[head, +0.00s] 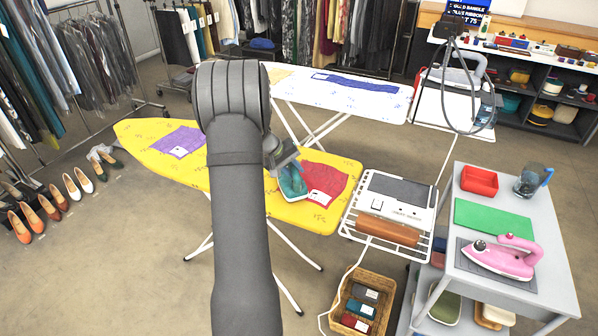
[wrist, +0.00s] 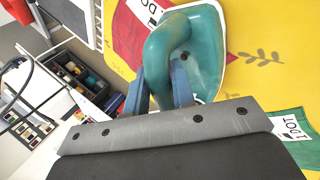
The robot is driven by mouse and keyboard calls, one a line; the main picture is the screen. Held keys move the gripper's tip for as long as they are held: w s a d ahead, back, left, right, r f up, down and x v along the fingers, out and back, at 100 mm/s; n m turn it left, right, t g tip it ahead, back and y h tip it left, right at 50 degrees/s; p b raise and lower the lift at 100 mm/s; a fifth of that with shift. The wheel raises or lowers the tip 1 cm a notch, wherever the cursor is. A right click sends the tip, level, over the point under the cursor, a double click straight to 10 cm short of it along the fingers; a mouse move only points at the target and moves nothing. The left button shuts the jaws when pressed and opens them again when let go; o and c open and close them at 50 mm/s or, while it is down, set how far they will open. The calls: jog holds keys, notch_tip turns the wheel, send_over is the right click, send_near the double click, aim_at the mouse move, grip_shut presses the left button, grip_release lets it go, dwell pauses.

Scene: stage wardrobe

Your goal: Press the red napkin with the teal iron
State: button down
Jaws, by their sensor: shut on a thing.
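The teal iron (head: 292,182) is at the right part of the yellow ironing board (head: 275,212). My gripper (wrist: 165,88) is shut on the iron's handle in the wrist view, where the iron's teal body (wrist: 205,40) also shows. The red napkin (head: 328,178) lies on the board just right of the iron, with a white label on it. In the wrist view the napkin (wrist: 130,38) lies beside and partly behind the iron. My arm and gripper hide part of the iron in the head view. I cannot tell whether the iron touches the napkin or hovers over it.
A purple napkin (head: 177,142) lies on the board's left part. A heat-press unit (head: 400,190) on a white rack stands right of the board. A grey cart (head: 553,255) holds a pink iron (head: 503,257), a green mat (head: 493,219), a red tray (head: 479,181) and a jug (head: 532,180).

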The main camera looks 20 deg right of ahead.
jog(key=shift+w+a, duration=0.45)
jog(key=shift+w+d, duration=1.8)
jog(key=shift+d, duration=0.3)
jog(key=shift+s+d, duration=4.35)
jog(key=shift+s, duration=0.15)
jog(key=shift+w+d, duration=1.85)
jog(key=shift+d, duration=0.1)
jog(key=shift+w+a, duration=4.6)
jog(key=shift+w, duration=0.05)
jog(key=shift+w+d, duration=1.7)
jog(key=shift+d, duration=0.15)
jog(key=shift+s+d, duration=4.5)
jog(key=shift+d, duration=0.1)
notch_tip(320, 180, up, 8)
jog(key=shift+r, duration=0.15)
